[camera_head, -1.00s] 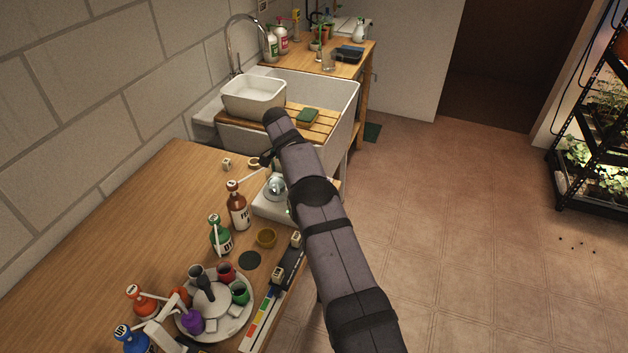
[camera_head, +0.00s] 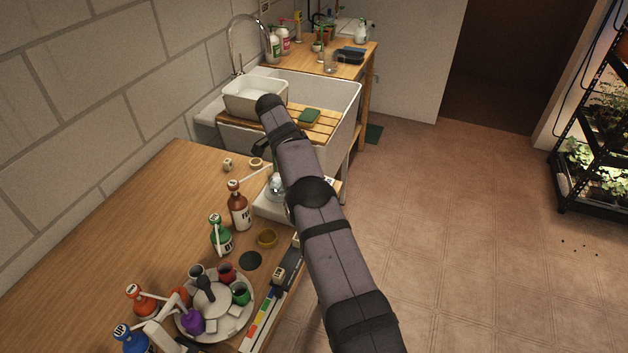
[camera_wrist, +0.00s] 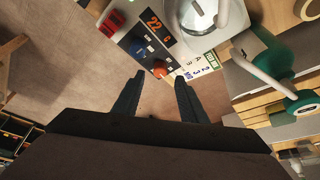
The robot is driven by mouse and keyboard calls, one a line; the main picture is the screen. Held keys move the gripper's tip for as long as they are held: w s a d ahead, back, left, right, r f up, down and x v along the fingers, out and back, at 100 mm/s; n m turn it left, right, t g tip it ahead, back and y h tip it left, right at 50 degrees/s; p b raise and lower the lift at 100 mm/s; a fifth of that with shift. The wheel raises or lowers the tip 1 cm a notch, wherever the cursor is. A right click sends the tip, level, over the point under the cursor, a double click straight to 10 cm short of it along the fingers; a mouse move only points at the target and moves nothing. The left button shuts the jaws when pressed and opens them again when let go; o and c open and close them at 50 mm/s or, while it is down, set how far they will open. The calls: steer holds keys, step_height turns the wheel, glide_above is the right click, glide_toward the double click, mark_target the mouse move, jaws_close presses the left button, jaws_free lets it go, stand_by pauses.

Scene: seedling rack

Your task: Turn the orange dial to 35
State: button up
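The orange dial (camera_wrist: 161,69) shows in the wrist view on the dark front panel of a white device (camera_wrist: 243,20). It lies in the picture between my gripper's fingertips (camera_wrist: 159,76). My gripper is open, with a clear gap between its fingers; I cannot tell whether either finger touches the dial. A blue dial (camera_wrist: 138,49) sits beside it on the panel. An orange display (camera_wrist: 154,22) above reads what looks like 22. In the head view the white device (camera_head: 268,207) is partly hidden behind my arm, and both dials are hidden.
A green bottle (camera_wrist: 285,58) with a white spout is close at right. Floor is open to the right.

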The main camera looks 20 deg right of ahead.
steer(key=shift+p+v, duration=0.7)
steer(key=shift+v, duration=0.9)
steer(key=shift+f, duration=0.1)
